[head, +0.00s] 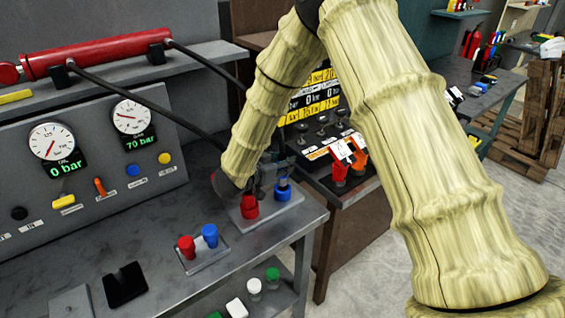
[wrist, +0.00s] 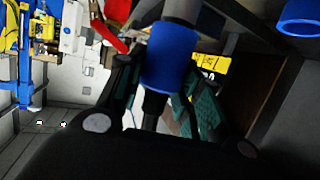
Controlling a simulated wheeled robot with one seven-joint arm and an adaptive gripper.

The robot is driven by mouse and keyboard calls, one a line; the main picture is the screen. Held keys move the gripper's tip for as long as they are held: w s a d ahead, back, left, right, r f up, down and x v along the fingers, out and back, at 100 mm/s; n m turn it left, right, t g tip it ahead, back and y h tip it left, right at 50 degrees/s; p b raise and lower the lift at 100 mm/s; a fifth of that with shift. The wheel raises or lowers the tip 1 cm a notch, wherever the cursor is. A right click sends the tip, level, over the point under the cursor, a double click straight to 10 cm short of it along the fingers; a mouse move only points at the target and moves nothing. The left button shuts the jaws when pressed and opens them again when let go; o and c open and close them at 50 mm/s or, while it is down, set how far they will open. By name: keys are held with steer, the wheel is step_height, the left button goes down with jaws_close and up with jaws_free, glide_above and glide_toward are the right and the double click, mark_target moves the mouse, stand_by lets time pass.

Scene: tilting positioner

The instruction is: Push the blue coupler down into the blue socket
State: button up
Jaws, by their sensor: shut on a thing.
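My gripper (head: 272,172) is over the grey socket block (head: 262,212) on the bench, partly hidden by my arm. In the wrist view its dark fingers (wrist: 165,110) are shut on the blue coupler (wrist: 170,58), a blue cylinder with a grey piece at its far end. In the head view a blue part (head: 283,192), apparently the blue socket, stands on the block's right, just below the gripper. A red part (head: 250,206) stands left of it. The meeting of coupler and socket is hidden, so I cannot tell how deep it sits.
A small plate (head: 184,267) carries a red cap (head: 187,247) and a blue cap (head: 209,235). Behind is a panel with gauges reading 0 bar (head: 52,142) and 70 bar (head: 132,117). Black hoses (head: 120,100) cross above the bench. A black holder (head: 125,285) is at the front.

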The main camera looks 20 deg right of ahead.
mark_target(282, 181)
steer(key=shift+f+b, duration=0.6)
steer(key=shift+f, duration=0.8)
stand_by(0.6)
steer(key=shift+r, duration=0.3)
steer(key=shift+r+p, duration=0.8)
steer(key=shift+p, duration=0.45)
stand_by(1.5)
steer(key=shift+f+b, duration=0.55)
steer(key=shift+f, duration=0.5)
stand_by(0.4)
steer(key=o, duration=1.3)
steer(key=shift+s+a, duration=0.1)
